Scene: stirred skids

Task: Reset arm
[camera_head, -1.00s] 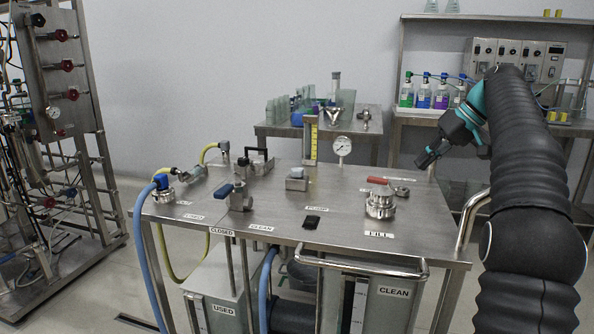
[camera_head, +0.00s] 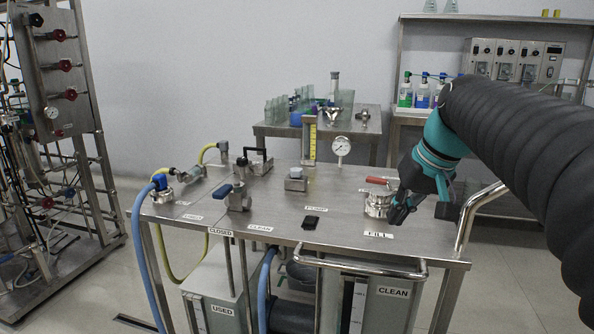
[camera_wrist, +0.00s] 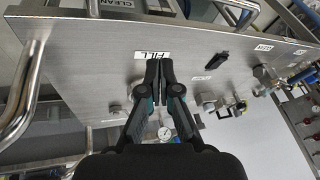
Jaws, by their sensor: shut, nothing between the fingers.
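My gripper (camera_head: 401,212) is over the right end of the steel skid table (camera_head: 270,222), in front of and beside the steel fill fitting with the red handle (camera_head: 378,201). Its fingers are together with nothing between them. In the wrist view my gripper (camera_wrist: 158,62) also shows shut, its fingertips close to the FILL label (camera_wrist: 152,55) in the picture. The gripper body hides part of the fill fitting there. I cannot tell whether the fingertips touch anything.
The table carries a blue-handled valve (camera_head: 238,196), a pressure gauge (camera_head: 341,148), a black piece (camera_head: 310,222) and a yellow-scaled flow meter (camera_head: 309,138). A metal handrail (camera_head: 470,215) rises at the right edge. A pipe rack (camera_head: 60,120) stands at left. Open floor lies between.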

